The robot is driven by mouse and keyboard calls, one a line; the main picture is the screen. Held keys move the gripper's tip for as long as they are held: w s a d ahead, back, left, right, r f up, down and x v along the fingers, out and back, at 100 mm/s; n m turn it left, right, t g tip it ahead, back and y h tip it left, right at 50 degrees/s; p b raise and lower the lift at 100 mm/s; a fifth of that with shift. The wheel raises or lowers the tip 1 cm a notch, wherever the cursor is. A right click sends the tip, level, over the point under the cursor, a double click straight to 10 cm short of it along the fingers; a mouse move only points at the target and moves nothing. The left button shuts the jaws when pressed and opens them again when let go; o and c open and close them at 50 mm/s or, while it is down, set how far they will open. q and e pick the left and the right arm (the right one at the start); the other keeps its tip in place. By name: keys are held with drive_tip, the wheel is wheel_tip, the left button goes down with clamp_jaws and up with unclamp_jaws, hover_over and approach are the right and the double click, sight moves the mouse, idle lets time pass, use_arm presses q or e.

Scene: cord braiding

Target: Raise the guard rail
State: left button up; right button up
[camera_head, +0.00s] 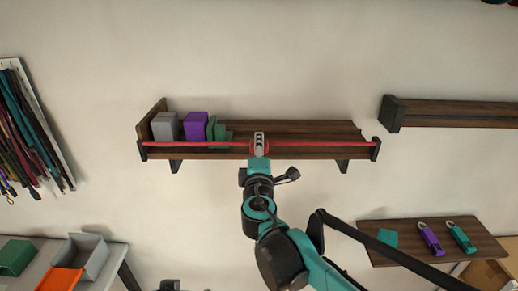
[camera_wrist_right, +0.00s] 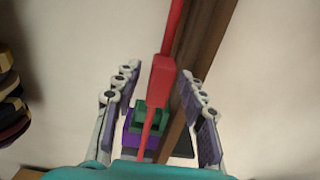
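The guard rail (camera_head: 205,144) is a thin red bar running across the front of the dark wooden wall shelf (camera_head: 325,129), between black end brackets. In the right wrist view the rail shows a thicker red block (camera_wrist_right: 162,80) on it. My right gripper (camera_head: 259,145) is at the middle of the rail. In the right wrist view this gripper (camera_wrist_right: 158,110) is open, with one finger on each side of the rail and a visible gap to each. The head view hides the rail's middle behind the gripper. My left gripper is not clearly in view.
A grey box (camera_head: 164,126), a purple box (camera_head: 196,125) and green items (camera_head: 217,130) stand on the shelf's left part. Another wall shelf (camera_head: 455,114) is at right. A lower shelf (camera_head: 480,239) holds small items. Cords (camera_head: 30,130) hang at left.

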drive_tip(key=shift+s, duration=0.1)
drive_tip(key=s, duration=1.2)
drive_tip(key=shift+w, duration=0.1)
drive_tip(key=s+d+f+m+g+h+b, duration=0.2)
drive_tip(key=d+f+m+g+b, duration=0.15)
drive_tip(key=d+f+b, duration=0.7)
drive_tip(key=s+d+f+m+g+h+b, duration=0.2)
drive_tip(key=d+f+m+b, duration=0.25)
drive_tip(key=f, duration=1.15)
drive_tip(key=s+d+f+m+g+y+b, duration=0.1)
drive_tip(key=s+f+m+b, duration=0.2)
drive_tip(key=f, duration=0.6)
drive_tip(key=s+d+f+m+g+y+b, duration=0.1)
drive_tip(key=s+f+m+g+b, duration=0.1)
drive_tip(key=f+b, duration=0.5)
drive_tip(key=s+f+m+g+y+b, duration=0.2)
drive_tip(key=s+f+m+b, duration=0.3)
drive_tip(key=f, duration=0.8)
drive_tip(key=shift+s+d+b, duration=0.35)
drive_tip(key=shift+s+d, duration=0.05)
drive_tip(key=shift+s, duration=0.3)
